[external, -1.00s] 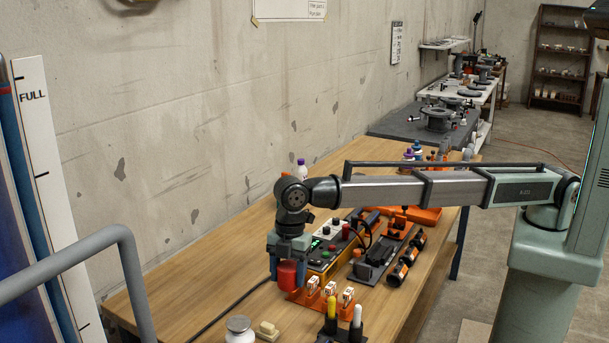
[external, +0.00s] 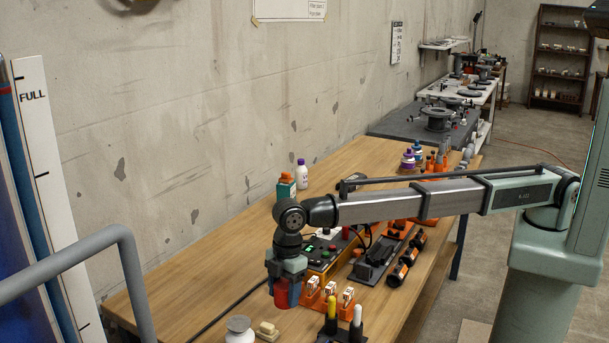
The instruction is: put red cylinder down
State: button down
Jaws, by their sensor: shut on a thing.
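The red cylinder (external: 282,293) is between the fingers of my gripper (external: 286,292), which is shut on it and points down. It is at the left of the orange holder, low over the wooden table. I cannot tell whether its lower end touches the table top. The fingers hide part of its sides.
An orange holder (external: 311,299) with white pieces stands just right of the gripper. A control box (external: 324,250) is behind it. A white-bodied jar (external: 239,330), a beige block (external: 267,331) and yellow and white markers (external: 331,317) stand in front. The wooden table (external: 190,288) is clear to the left.

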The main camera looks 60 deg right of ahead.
aim_at(284, 306)
jog(key=shift+f, duration=2.2)
jog(key=shift+f, duration=0.15)
jog(key=shift+c, duration=1.5)
grip_release()
jog(key=r, duration=0.4)
jog(key=d+r, duration=0.1)
jog(key=r, duration=0.7)
jog(key=shift+s+d+r, duration=0.1)
jog(key=shift+s+d, duration=0.05)
jog(key=shift+d, duration=0.1)
